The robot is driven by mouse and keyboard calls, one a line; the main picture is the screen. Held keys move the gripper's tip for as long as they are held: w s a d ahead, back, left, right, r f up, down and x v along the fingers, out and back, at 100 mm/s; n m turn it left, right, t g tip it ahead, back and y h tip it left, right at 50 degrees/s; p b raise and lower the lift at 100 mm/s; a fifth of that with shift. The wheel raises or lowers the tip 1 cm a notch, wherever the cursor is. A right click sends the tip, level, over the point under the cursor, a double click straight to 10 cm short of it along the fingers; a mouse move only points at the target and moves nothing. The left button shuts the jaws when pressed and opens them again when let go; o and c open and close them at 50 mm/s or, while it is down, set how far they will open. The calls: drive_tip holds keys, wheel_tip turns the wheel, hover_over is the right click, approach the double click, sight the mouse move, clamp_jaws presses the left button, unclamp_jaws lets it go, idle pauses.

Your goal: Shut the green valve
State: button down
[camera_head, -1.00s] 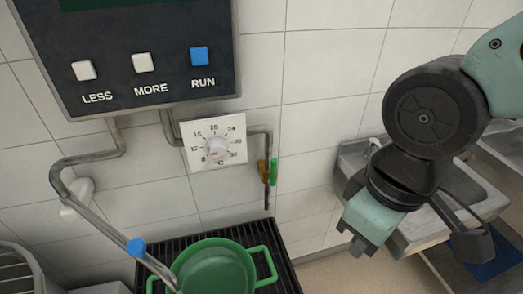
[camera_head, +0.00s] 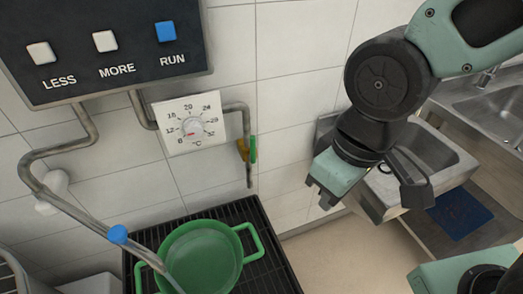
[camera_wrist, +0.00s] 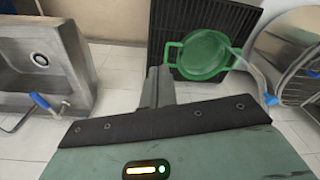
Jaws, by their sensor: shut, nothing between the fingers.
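The green valve (camera_head: 253,149) shows in the head view as a small green lever on a brass body, on the thin pipe below and right of the dial. The lever stands roughly upright, along the pipe. My gripper (camera_head: 318,203) is right of the valve and lower in the picture, apart from it, with its fingers pointing down. It is shut and empty. In the wrist view my gripper (camera_wrist: 160,82) shows its fingers together, and I cannot make out the green valve there.
A green pot (camera_head: 203,258) stands on a black grate (camera_head: 262,222) below the valve. A blue-handled pipe (camera_head: 118,234) reaches over it. A white dial (camera_head: 190,125) and a panel with buttons (camera_head: 105,42) are on the wall. A steel sink (camera_head: 455,160) stands behind my gripper.

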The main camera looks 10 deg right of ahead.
sight(252, 149)
drive_tip(key=w+d+f+m+t+y+b, duration=0.1)
drive_tip(key=w+f+m+t+y+b, duration=0.2)
drive_tip(key=w+f, duration=0.55)
drive_tip(key=w+f+m+t+y+b, duration=0.25)
drive_tip(key=w+f, duration=0.35)
drive_tip(key=w, duration=0.5)
drive_tip(key=w+d+f+m+t+y+b, duration=0.2)
drive_tip(key=d+m+t+y, duration=0.3)
drive_tip(key=m, duration=0.5)
drive_tip(key=shift+w+f+t+y+b, duration=0.3)
drive_tip(key=shift+w+t+y+b, duration=0.05)
drive_tip(key=shift+w+y+b, duration=0.55)
drive_tip(key=s+a+p+x, duration=0.2)
drive_tip(key=p+x, duration=0.1)
drive_tip(key=x, duration=0.9)
drive_tip(key=shift+a+p, duration=0.2)
drive_tip(key=shift+p, duration=0.15)
